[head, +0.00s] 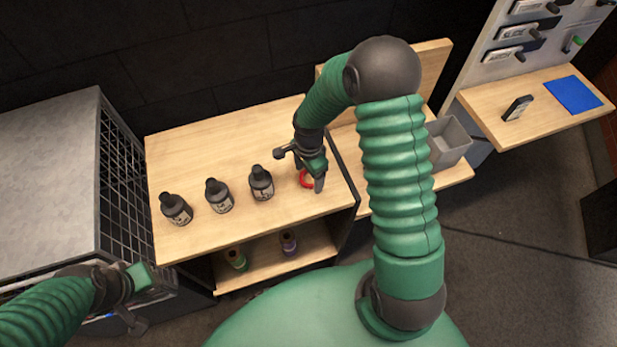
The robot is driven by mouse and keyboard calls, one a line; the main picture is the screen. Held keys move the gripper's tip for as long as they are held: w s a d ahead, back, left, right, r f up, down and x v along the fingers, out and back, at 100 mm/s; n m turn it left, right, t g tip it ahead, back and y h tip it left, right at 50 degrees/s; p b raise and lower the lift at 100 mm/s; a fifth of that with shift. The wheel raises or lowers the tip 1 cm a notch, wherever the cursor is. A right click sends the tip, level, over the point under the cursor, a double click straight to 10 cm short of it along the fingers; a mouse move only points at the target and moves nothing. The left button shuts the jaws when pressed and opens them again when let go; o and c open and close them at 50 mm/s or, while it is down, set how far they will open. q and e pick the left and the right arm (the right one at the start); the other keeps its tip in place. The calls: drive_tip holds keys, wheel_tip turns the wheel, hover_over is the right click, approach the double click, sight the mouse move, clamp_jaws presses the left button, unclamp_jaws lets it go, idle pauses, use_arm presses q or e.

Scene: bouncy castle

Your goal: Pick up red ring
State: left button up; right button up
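The red ring (304,180) is on the wooden tabletop, near its right end, and is partly covered by my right gripper. My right gripper (317,182) points down at the ring, with its tip at the ring's right side. Whether its fingers are apart or closed on the ring is not clear. My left gripper (138,295) is at the lower left, in front of the wire cage and away from the ring. Its finger opening is also unclear.
Three dark bottles (220,196) stand in a row left of the ring on the wooden table (200,142). Small containers (288,243) sit on its lower shelf. A grey bin (447,142) stands to the right. A wire-sided cabinet (55,165) borders the left.

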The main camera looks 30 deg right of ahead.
drive_tip(key=shift+d, duration=0.3)
drive_tip(key=c, duration=0.9)
drive_tip(key=shift+a, duration=0.1)
drive_tip(key=c, duration=0.3)
